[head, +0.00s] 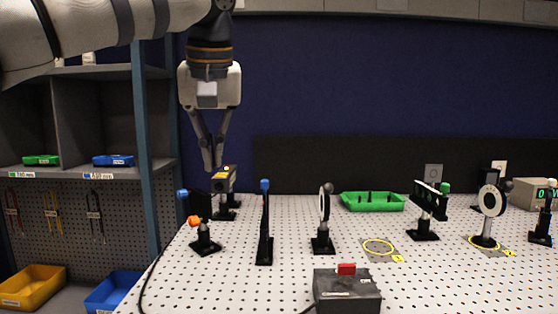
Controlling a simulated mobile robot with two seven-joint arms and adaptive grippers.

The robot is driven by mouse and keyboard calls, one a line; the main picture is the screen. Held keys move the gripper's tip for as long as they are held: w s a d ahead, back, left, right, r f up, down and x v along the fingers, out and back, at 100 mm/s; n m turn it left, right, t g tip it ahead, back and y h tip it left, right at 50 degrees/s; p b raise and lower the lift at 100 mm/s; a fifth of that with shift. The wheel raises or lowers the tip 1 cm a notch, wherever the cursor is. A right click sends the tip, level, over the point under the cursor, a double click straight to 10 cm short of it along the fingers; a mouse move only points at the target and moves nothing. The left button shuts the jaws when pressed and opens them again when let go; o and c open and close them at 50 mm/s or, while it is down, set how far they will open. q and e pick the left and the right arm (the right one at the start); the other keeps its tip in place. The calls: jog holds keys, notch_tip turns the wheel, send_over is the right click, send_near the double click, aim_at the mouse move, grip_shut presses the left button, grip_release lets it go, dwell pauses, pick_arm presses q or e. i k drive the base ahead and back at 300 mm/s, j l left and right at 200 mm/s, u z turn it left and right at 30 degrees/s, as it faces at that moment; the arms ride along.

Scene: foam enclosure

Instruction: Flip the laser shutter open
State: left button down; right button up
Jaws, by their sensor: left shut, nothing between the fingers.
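My left gripper (211,167) points down with its fingers shut and empty. It is at the back left of the perforated table, just above or beside a black device with a yellow label (222,182). In front of that device stands a short black post mount with a dark plate, an orange knob and a blue knob (204,240); it looks like the laser shutter. The plate looks upright and overlaps the labelled device in the picture, so I cannot tell whether the fingers touch either one. My right gripper is out of view.
A slim post with a blue tip (265,220) and a round-faced mount (323,215) stand to the right. A grey box with a red switch (346,290) is at the front. A green tray (372,201) lies behind. Shelving (145,130) borders the left side.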

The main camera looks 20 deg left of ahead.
aim_at(264, 183)
jog(key=i, duration=0.85)
